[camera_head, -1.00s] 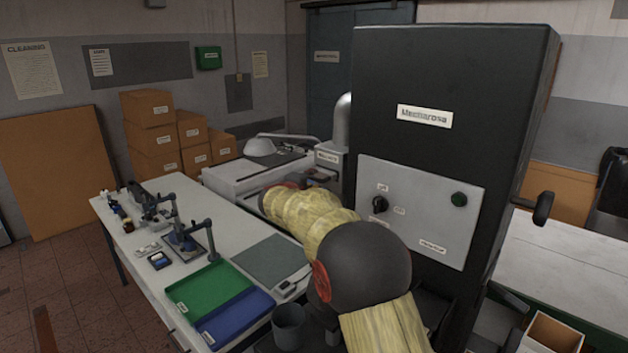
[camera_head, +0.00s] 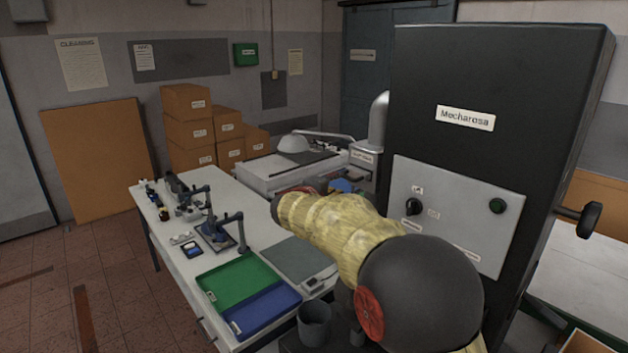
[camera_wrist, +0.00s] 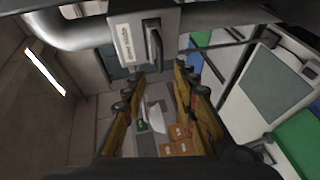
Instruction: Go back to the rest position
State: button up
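My gripper (camera_wrist: 158,88) shows in the wrist view with its two yellow-brown fingers spread apart. It is open, and nothing is between the fingers. In the head view my arm reaches forward over the right part of the white workbench (camera_head: 215,262), in front of the black machine (camera_head: 497,110). The gripper is hidden there behind my arm. A grey box with a white label and a handle (camera_wrist: 125,38) is close to the fingertips in the wrist view.
On the workbench are a green tray (camera_head: 237,280), a blue tray (camera_head: 263,310), a grey mat (camera_head: 297,258) and small tools. A grey cup (camera_head: 314,320) stands near my arm. Cardboard boxes (camera_head: 188,130) are stacked at the back. The floor at left is clear.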

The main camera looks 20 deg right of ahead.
jog(key=s+a+f+m+g+y+b, duration=0.1)
jog(key=s+f+m+g+y+b, duration=0.35)
jog(key=s+f, duration=1.2)
jog(key=s+a+f+m+y+b, duration=0.1)
jog(key=s+a+f+b, duration=0.3)
jog(key=s, duration=0.7)
jog(key=s+a+f+m+y+b, duration=0.1)
jog(key=s+a+f+y+b, duration=0.2)
jog(key=s, duration=0.8)
jog(key=s+a+f+m+y+b, duration=0.1)
jog(key=s+a+f+b, duration=0.4)
jog(key=s, duration=0.6)
jog(key=shift+a+f+m+g+y+b, duration=0.45)
jog(key=shift+a+y, duration=0.3)
jog(key=shift+a, duration=0.5)
